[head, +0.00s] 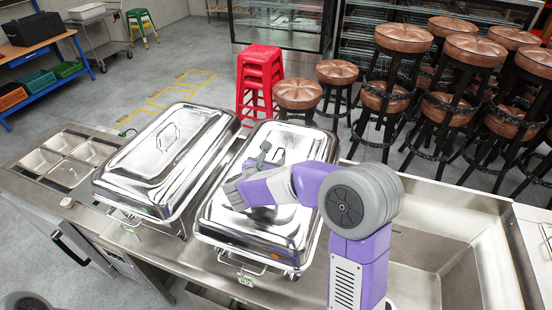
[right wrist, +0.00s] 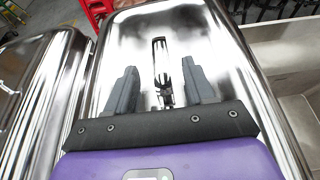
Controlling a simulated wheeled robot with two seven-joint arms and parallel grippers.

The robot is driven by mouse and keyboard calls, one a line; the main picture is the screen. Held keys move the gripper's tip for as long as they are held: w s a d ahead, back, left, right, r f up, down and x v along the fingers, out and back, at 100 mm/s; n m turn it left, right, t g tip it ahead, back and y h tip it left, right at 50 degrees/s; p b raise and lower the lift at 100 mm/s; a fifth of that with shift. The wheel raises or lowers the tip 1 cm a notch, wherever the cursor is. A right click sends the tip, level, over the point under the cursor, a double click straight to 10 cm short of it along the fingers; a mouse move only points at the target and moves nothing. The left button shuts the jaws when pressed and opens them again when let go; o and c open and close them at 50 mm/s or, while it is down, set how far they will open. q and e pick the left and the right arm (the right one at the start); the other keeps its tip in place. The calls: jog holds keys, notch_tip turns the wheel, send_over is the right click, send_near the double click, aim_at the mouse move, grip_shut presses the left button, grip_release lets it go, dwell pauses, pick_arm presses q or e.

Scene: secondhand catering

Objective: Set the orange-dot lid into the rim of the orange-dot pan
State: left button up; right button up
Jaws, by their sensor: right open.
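My right gripper (head: 263,158) is open above this lid. In the right wrist view, its fingers (right wrist: 160,70) stand on either side of the lid's handle (right wrist: 162,88), with gaps; contact is unclear. The left lid (head: 150,165) covers the other pan. My left gripper is not in view.
A steel sink basin (head: 440,255) lies right of the dishes, and inset containers (head: 68,158) lie to the left. Red stools (head: 260,80) and copper-topped stools (head: 405,40) stand behind the counter. The gap between the dishes is narrow.

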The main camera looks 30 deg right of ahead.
jog(key=v, duration=0.5)
jog(key=shift+s+a+r+b, duration=0.15)
jog(key=shift+s+a+b, duration=0.05)
jog(key=shift+a+b, duration=0.1)
